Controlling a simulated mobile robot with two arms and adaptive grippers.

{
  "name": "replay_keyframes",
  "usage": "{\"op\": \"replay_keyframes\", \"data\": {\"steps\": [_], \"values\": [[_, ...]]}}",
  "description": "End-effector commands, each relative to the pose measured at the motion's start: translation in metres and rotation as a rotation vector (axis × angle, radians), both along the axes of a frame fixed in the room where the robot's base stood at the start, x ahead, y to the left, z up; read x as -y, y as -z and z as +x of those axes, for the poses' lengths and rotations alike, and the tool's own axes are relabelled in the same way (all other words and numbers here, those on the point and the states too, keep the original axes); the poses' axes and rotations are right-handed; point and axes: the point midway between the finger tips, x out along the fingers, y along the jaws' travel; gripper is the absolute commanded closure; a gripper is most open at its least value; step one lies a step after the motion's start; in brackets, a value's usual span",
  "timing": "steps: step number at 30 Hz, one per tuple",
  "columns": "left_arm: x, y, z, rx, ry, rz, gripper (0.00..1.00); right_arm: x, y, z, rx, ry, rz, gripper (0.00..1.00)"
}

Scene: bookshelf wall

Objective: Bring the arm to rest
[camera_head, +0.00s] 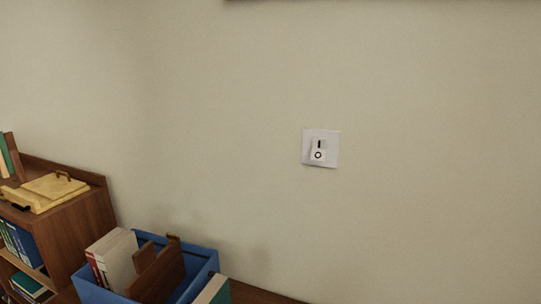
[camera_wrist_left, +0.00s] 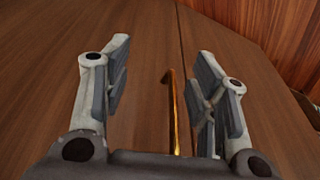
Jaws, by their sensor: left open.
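My left gripper (camera_wrist_left: 160,85) shows in the left wrist view with its two fingers apart. A thin brass handle or bar (camera_wrist_left: 173,110) stands out between the fingers, with a gap on both sides. Behind it is a brown wooden surface (camera_wrist_left: 145,60) with a dark seam running up it. Neither gripper is in the head view, and my right gripper shows in no view.
In the head view, a white switch plate (camera_head: 332,150) is on the bare wall. At lower left are a wooden bookshelf (camera_head: 85,225) with a yellowish case (camera_head: 50,190) on top and a blue crate (camera_head: 205,268) holding books. A second wooden panel (camera_wrist_left: 270,25) shows at upper right in the wrist view.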

Motion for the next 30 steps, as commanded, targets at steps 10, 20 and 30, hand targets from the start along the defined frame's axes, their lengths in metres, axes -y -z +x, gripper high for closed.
{"op": "replay_keyframes", "data": {"steps": [10,20,30], "values": [[-0.007,0.124,-0.052,-0.063,0.012,0.007,0.47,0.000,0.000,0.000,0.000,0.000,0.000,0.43],[-0.021,0.207,-0.132,-0.115,0.023,0.016,0.47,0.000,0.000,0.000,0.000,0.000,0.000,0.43],[-0.033,0.237,-0.189,-0.140,0.032,0.020,0.47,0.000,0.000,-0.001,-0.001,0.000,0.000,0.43]]}}
